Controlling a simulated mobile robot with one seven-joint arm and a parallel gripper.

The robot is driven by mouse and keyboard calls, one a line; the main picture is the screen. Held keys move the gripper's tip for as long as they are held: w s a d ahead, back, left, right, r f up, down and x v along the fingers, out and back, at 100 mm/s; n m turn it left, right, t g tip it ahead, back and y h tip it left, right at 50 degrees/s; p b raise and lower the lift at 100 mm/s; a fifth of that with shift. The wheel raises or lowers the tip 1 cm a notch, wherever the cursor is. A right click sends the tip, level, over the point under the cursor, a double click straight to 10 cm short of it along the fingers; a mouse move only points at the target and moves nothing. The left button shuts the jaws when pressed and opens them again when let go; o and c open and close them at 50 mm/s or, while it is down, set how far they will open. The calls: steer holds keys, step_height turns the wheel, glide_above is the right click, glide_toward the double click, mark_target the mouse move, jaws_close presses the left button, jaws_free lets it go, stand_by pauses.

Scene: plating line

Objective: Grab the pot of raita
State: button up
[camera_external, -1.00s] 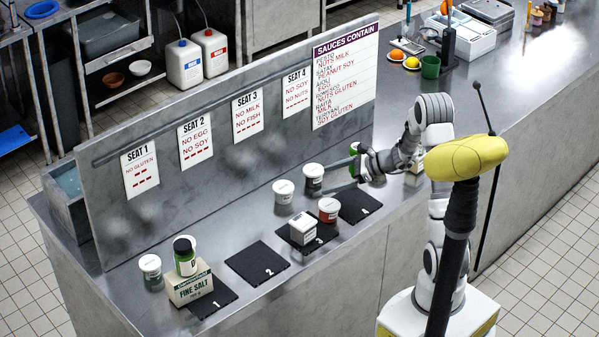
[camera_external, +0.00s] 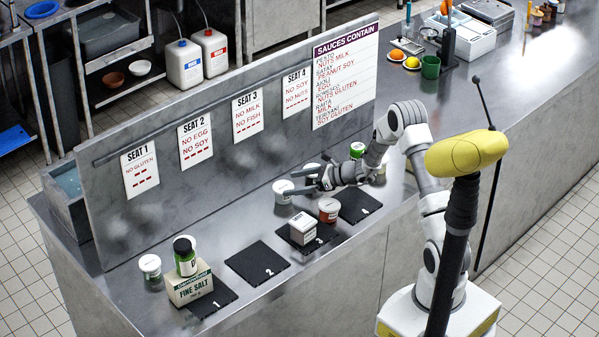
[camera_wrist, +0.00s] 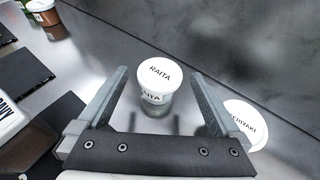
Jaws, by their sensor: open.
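The raita pot (camera_wrist: 152,97) is a small white-lidded tub marked RAITA, standing upright on the steel counter. In the external view the raita pot (camera_external: 282,197) stands by the back panel, at the tips of my gripper (camera_external: 292,182). In the wrist view my gripper (camera_wrist: 156,76) is open, with one finger on each side of the pot in the picture. Gaps show between the fingers and the pot, and nothing is held. I cannot tell how far the fingertips reach around it.
A teriyaki pot (camera_wrist: 243,127) stands close outside the right finger. A red-brown pot (camera_external: 328,210) and a white box (camera_external: 303,229) stand nearby at mat 3. Mat 2 (camera_external: 257,263) is bare. A salt box (camera_external: 190,289) stands at mat 1. The upright panel (camera_external: 230,165) runs behind.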

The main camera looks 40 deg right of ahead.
mark_target(280, 186)
steer(key=shift+p+x, duration=0.35)
steer(key=shift+x, duration=2.3)
steer(key=shift+s+d+f, duration=0.1)
steer(key=c, duration=1.2)
steer(key=shift+c, duration=0.2)
